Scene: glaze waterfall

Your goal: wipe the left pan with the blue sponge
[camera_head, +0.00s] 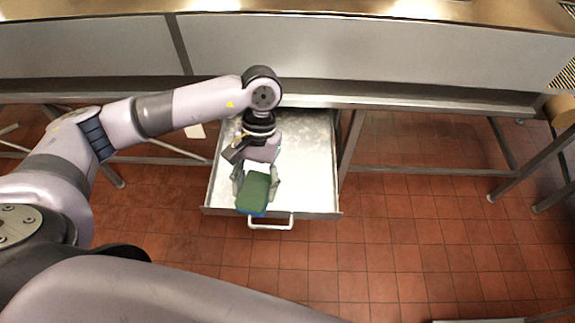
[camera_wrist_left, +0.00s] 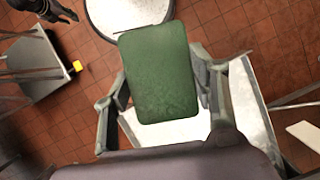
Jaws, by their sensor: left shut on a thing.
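My left gripper (camera_head: 257,182) is shut on the sponge (camera_head: 253,192), which has a green top face and a blue underside. The sponge is held above the front of an open drawer (camera_head: 310,185). In the left wrist view the sponge (camera_wrist_left: 160,75) shows its green face, with grey fingers on either side. I cannot make out any pan in either view. My right gripper is not clearly seen.
The drawer has a pale, bare inside and a white front handle (camera_head: 271,224). It hangs under a long metal counter (camera_head: 400,45). Metal legs and rails (camera_head: 430,170) stand on both sides. The red tile floor (camera_head: 400,260) is mostly clear.

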